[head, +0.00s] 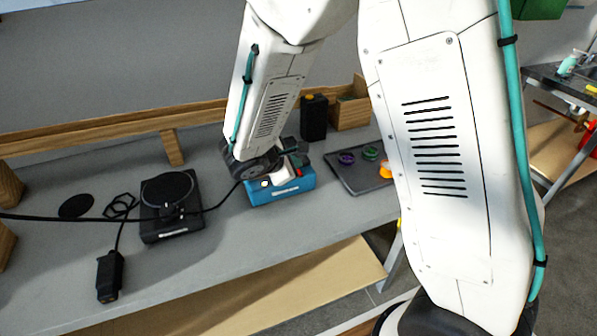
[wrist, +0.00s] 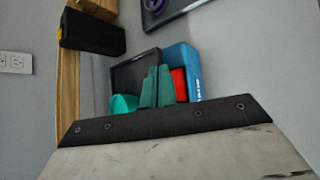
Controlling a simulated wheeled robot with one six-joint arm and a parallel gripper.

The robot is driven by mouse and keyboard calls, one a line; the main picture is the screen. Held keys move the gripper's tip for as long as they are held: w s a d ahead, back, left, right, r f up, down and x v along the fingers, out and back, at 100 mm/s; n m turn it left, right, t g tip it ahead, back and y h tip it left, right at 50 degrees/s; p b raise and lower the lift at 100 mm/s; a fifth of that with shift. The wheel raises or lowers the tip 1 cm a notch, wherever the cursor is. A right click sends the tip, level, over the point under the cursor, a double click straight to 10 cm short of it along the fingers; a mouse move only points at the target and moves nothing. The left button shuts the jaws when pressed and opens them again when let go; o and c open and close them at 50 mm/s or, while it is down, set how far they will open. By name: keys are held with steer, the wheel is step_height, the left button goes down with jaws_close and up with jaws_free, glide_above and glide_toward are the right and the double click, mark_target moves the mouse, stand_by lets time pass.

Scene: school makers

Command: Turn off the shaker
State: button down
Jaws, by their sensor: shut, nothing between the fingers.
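A blue box-shaped device (head: 283,193) with a black top and a red part (head: 299,173) stands on the grey bench; it may be the shaker. In the wrist view the device (wrist: 182,58) lies just beyond my gripper, with its red part (wrist: 179,84) right beside the fingers. My gripper (wrist: 158,72) has its teal fingers shut together with nothing between them. The fingers overlap the device in the picture, and I cannot tell whether they touch it. In the head view my arm hides part of the device's top.
A black device with a round plate (head: 167,189) stands to the left, with a cable and a black adapter (head: 110,276). A dark tray (head: 352,178) with small coloured items lies to the right. A black container (head: 314,118) and a wooden box (head: 351,109) stand behind.

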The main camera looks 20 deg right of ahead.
steer(key=shift+f, duration=0.4)
steer(key=shift+d+f, duration=0.1)
steer(key=shift+f, duration=0.2)
stand_by(0.5)
steer(key=shift+r, duration=0.2)
steer(key=shift+r, duration=0.55)
steer(key=shift+a+r, duration=0.2)
steer(key=shift+r, duration=1.05)
steer(key=shift+a+r, duration=0.2)
steer(key=shift+r, duration=1.05)
steer(key=shift+s, duration=0.1)
